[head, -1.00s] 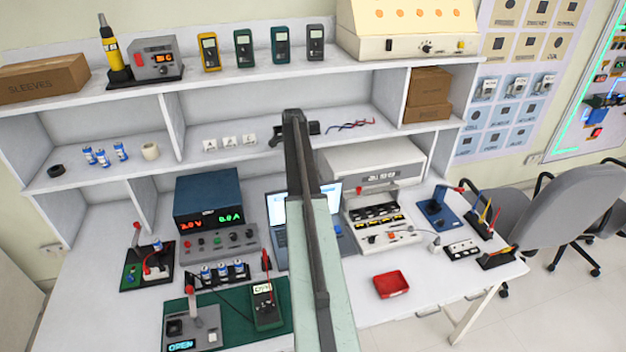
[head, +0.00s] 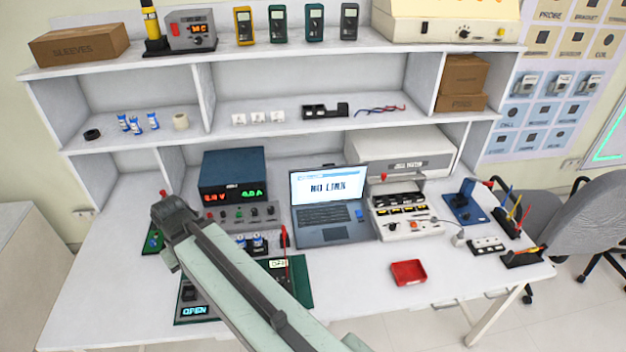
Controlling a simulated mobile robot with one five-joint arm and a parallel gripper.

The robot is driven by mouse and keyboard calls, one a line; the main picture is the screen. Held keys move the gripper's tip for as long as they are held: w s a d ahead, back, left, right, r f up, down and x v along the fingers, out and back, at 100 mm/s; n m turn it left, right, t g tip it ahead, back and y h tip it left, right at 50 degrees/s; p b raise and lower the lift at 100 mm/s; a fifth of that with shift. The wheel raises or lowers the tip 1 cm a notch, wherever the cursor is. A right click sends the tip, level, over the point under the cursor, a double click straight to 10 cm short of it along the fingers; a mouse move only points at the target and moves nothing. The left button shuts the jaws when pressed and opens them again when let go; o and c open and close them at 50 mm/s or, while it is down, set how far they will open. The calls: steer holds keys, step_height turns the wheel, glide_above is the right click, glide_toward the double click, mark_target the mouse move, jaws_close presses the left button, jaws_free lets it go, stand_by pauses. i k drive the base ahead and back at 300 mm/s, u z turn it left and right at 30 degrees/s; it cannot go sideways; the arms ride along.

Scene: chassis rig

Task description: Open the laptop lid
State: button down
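The laptop (head: 331,236) stands on the bench in the middle of the head view. Its lid (head: 327,186) is raised, with the lit screen facing me and reading "NO LINK". The keyboard and touchpad are in plain sight. My arm crosses the lower left of the picture, its far visible end over the bench left of the laptop and apart from it. No gripper fingers show, so I cannot see whether they hold anything.
A power supply (head: 234,174) stands left of the laptop, and a test unit (head: 403,212) stands close on its right. A red tray (head: 408,272) lies to the front right. The bench in front of the laptop is mostly clear beside my arm.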

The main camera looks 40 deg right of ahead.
mark_target(330, 183)
steer(key=k, duration=1.2)
steer(key=u, duration=0.45)
steer(key=i, duration=1.65)
steer(key=z, duration=0.45)
